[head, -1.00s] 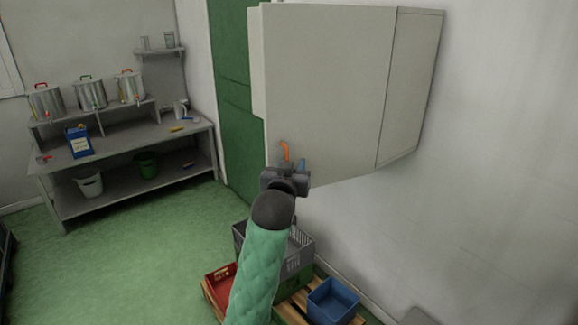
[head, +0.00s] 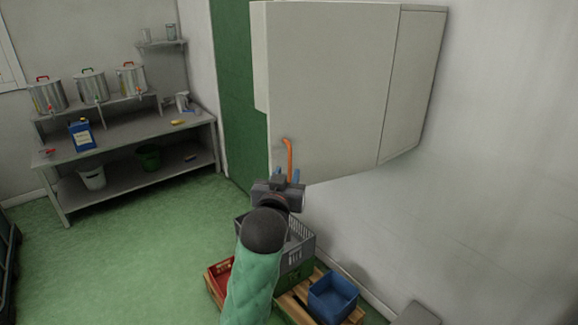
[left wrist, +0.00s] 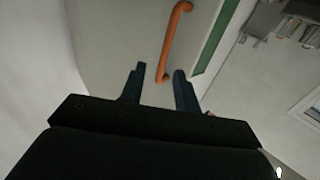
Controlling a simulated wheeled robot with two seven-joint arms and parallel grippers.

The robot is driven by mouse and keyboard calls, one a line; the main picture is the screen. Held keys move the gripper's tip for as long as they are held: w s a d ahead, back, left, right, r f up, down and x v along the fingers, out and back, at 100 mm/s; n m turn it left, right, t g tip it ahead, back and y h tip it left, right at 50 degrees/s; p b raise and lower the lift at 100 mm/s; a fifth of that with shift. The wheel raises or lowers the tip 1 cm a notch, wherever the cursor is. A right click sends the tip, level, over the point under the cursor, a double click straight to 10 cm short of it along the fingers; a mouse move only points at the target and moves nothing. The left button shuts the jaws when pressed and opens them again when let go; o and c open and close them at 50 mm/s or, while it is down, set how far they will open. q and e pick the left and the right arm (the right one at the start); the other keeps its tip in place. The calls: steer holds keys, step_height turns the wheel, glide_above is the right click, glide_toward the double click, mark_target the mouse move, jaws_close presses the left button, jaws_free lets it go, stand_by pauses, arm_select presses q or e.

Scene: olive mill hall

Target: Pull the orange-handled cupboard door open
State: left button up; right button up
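The pale cupboard door (head: 330,90) fills the upper middle of the head view; it also shows in the left wrist view (left wrist: 120,35). Its upright orange handle (head: 289,155) is near the lower left edge. I cannot tell for sure whether the door is ajar. My left gripper (head: 288,176) is just below the handle in the head view. In the left wrist view its two dark blue fingers (left wrist: 158,76) are apart with nothing held between them. The orange handle (left wrist: 178,30) lies beyond the fingertips, one end showing between them. My right gripper is out of view.
Below are a grey crate (head: 300,245), a red crate (head: 217,280) and a blue bin (head: 333,298) on a wooden pallet (head: 290,305). A grey workbench (head: 120,130) stands at the left. The green floor (head: 130,240) between is clear.

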arm_select(q)
steer(key=shift+s+a, duration=0.2)
steer(key=shift+s, duration=0.45)
